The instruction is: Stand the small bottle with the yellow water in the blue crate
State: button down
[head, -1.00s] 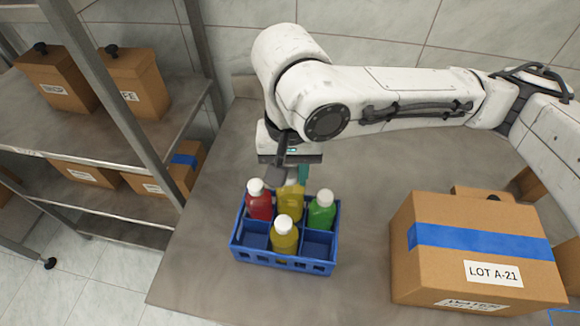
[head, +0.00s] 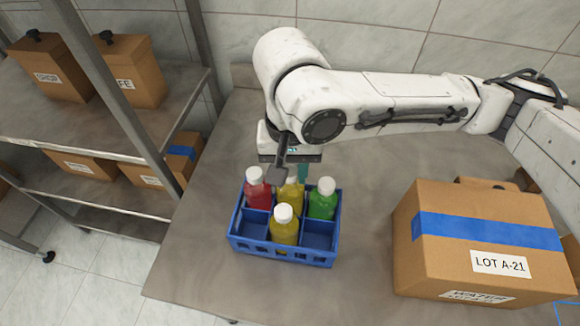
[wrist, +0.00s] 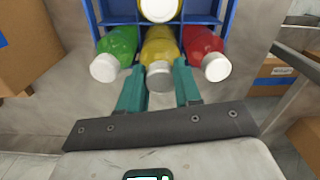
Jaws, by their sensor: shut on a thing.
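The blue crate (head: 284,256) stands on the grey table. My gripper (wrist: 160,88) is shut on a yellow bottle with a white cap (wrist: 158,52), one teal finger on each side. In the head view this yellow bottle (head: 291,198) is in the crate's back middle compartment, upright and partly hidden by my gripper. I cannot see whether its base touches the crate floor. A second yellow bottle (head: 284,232) stands in the front middle compartment.
A red bottle (head: 258,193) is in the back left compartment and a green bottle (head: 322,203) in the back right. The front left and front right compartments are empty. A cardboard box (head: 480,262) stands to the right; a shelf (head: 90,125) is at left.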

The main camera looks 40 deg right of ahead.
jog(key=shift+f+b, duration=0.45)
jog(key=shift+f, duration=0.45)
jog(key=c, duration=0.7)
grip_release()
jog(key=shift+c, duration=0.4)
jog(key=shift+c, duration=1.4)
jog(key=shift+r, duration=0.15)
notch_tip(320, 180, up, 11)
jog(key=p, duration=1.1)
